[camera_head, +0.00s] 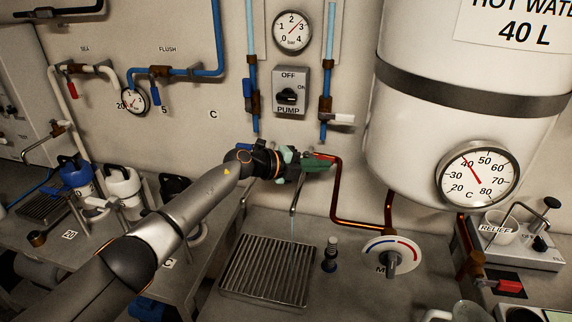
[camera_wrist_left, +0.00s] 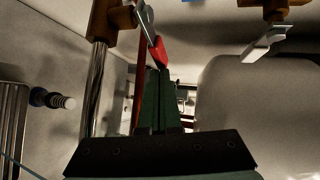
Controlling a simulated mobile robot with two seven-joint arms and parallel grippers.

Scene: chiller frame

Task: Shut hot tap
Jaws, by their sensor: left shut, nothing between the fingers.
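The hot tap shows in the left wrist view as a brass valve body (camera_wrist_left: 112,22) with a red-ended lever (camera_wrist_left: 160,50). In the head view my left gripper hides most of it. A chrome spout (camera_head: 294,199) hangs below the gripper, and a thin pale stream (camera_head: 293,228) falls from it towards the drain grate (camera_head: 268,270). My left gripper (camera_head: 326,162) has green fingers, shut and empty. In the wrist view its fingertips (camera_wrist_left: 160,72) lie right at the red lever end; I cannot tell whether they touch. My right gripper is not in view.
The white hot water tank (camera_head: 440,130) stands close on the right. A copper pipe (camera_head: 337,195) runs beside the gripper to the mixer dial (camera_head: 391,255). A white-levered valve (camera_head: 340,117) and the pump switch (camera_head: 290,92) are above.

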